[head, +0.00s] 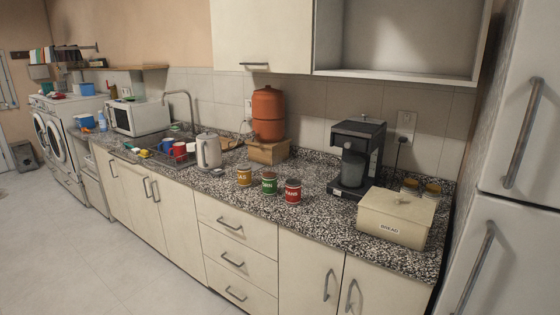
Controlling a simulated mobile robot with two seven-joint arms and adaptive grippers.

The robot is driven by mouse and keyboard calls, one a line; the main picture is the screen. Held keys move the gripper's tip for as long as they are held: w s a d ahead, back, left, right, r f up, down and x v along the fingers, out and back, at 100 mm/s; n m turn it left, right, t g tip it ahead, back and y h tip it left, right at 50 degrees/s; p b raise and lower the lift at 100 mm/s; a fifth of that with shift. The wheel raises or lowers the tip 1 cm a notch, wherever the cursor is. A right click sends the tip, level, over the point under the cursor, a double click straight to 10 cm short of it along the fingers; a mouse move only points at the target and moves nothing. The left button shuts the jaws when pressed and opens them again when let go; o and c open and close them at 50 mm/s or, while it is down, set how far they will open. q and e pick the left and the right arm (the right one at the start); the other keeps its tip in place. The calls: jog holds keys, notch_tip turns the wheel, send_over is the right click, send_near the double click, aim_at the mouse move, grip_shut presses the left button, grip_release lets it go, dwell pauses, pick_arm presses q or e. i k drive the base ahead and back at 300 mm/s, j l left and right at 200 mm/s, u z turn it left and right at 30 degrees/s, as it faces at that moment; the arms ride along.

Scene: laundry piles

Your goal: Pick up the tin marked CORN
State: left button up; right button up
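Three small tins stand upright in a row near the front edge of the speckled counter, in the middle of the head view. The green tin (269,183) is in the middle, and its small white lettering seems to read CORN. A yellow-orange tin (244,176) stands to its left and a red tin (292,191) to its right. Their lettering is too small to read surely. The tins stand close together with narrow gaps. Neither of my grippers shows in the view.
A kettle (208,151) stands left of the tins, beside the sink with mugs. Behind are a wooden box (268,151) and an orange-brown container (268,114). A coffee maker (356,157) and a bread box (396,216) stand right. Floor in front of the cabinets is clear.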

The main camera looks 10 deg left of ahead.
aim_at(268, 177)
jog(key=j+z, duration=0.15)
jog(key=z, duration=0.25)
jog(key=i+j+z, duration=0.1)
jog(key=z, duration=0.3)
jog(key=k+j+z, duration=0.1)
jog(key=j+z, duration=0.3)
jog(key=j, duration=0.6)
